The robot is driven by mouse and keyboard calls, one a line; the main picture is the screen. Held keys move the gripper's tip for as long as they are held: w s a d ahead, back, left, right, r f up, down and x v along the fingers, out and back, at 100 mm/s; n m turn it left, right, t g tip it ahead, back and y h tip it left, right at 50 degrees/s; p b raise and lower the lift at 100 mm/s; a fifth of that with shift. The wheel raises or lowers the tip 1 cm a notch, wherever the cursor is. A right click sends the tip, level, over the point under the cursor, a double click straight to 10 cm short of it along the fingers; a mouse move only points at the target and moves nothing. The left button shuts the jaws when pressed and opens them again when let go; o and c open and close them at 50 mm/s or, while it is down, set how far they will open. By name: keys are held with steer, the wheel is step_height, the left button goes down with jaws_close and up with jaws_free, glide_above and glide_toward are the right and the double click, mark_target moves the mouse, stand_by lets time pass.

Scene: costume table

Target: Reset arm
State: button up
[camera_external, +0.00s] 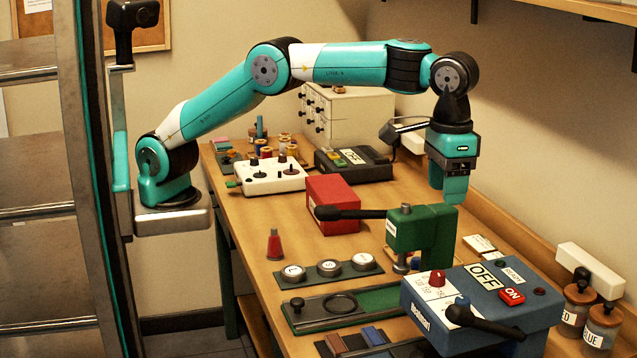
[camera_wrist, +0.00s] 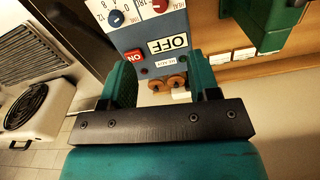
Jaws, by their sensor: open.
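My arm stretches from its mount at the left over the wooden table, with the forearm roughly level and the wrist bent down. My gripper (camera_external: 450,192) points down above and behind the green press (camera_external: 425,232) with the black lever. In the wrist view the two teal fingers of my gripper (camera_wrist: 162,78) stand apart with nothing held between them. Beyond them is the blue control box (camera_wrist: 150,40) with an OFF label, a red ON button and dials. The same blue box (camera_external: 480,300) stands at the table's front right.
A red box (camera_external: 332,203), a white panel (camera_external: 268,176) and a dark device (camera_external: 352,163) stand further back. Air around my forearm is clear.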

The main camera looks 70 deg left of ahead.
steer(key=shift+r, duration=0.7)
steer(key=w+a+r+n, duration=0.1)
steer(key=w+a, duration=0.2)
steer(key=a, duration=0.6)
steer(key=w+a+r+n, duration=0.2)
steer(key=w+a, duration=0.1)
steer(key=a, duration=0.6)
steer(key=s+a+n+t+y, duration=0.1)
steer(key=s+a, duration=0.1)
steer(key=a, duration=0.8)
steer(key=s+a+n, duration=0.1)
steer(key=s+a, duration=0.2)
steer(key=a, duration=0.7)
steer(key=s+a+f+n+y, duration=0.1)
steer(key=s+a+f, duration=0.2)
steer(key=s+a, duration=0.7)
steer(key=s+a+f+n+g+y, duration=0.1)
steer(key=s+a+f, duration=0.3)
steer(key=s+a, duration=0.5)
steer(key=s+n+y, duration=0.1)
steer(key=s, duration=0.5)
steer(key=shift+a+f, duration=0.2)
steer(key=shift+a, duration=0.15)
